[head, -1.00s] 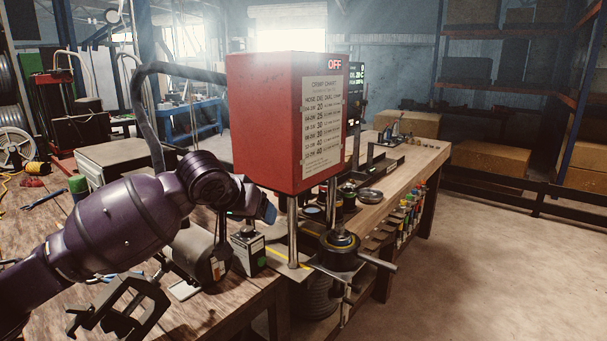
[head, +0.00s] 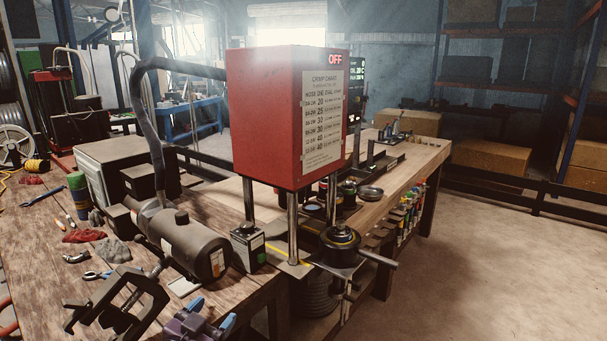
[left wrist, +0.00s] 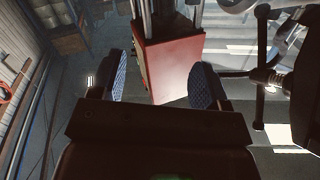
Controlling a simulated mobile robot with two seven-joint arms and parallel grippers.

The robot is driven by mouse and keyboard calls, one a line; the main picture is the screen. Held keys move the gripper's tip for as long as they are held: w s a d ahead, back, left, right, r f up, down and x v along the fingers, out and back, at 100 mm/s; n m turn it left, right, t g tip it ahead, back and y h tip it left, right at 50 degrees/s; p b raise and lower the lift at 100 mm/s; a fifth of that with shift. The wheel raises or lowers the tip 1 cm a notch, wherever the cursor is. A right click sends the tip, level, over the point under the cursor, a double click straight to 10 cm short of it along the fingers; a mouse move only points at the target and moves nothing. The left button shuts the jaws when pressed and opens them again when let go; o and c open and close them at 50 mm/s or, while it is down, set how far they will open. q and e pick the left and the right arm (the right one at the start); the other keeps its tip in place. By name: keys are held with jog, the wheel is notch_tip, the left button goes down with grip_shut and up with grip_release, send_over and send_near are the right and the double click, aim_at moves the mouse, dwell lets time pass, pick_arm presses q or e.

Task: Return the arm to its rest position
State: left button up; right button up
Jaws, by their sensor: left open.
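My left gripper (head: 210,315) shows at the bottom edge of the head view, purple with blue finger pads. It is low in front of the bench, apart from the crimper. In the left wrist view my left gripper (left wrist: 160,85) has its two blue-padded fingers spread wide, with nothing between them. The rest of the left arm is out of the head view. My right gripper is in neither view. The red crimper box (head: 265,120) stands on metal posts and reads OFF; a red box also shows beyond the fingers in the left wrist view (left wrist: 172,65).
The wooden bench (head: 40,240) carries a dark cylinder (head: 190,240), a dark metal frame (head: 118,305), a small black box (head: 248,248) and several hand tools. A die head with a handle (head: 340,240) juts from the crimper's front. Open floor (head: 470,270) lies at the right.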

pick_arm(q)
jog(key=s+a+f+n+g+y, duration=0.2)
jog(key=s+a+f, duration=0.2)
jog(key=s+f, duration=0.7)
jog(key=s+a+f+n+g+y, duration=0.2)
jog(key=s+a+f, duration=0.3)
jog(key=s+f, duration=0.5)
jog(key=s+n+y, duration=0.1)
jog(key=s, duration=0.2)
jog(key=shift+s+a+f+g+b, duration=0.15)
jog(key=shift+s+f+g+b, duration=0.15)
jog(key=shift+f+b, duration=0.1)
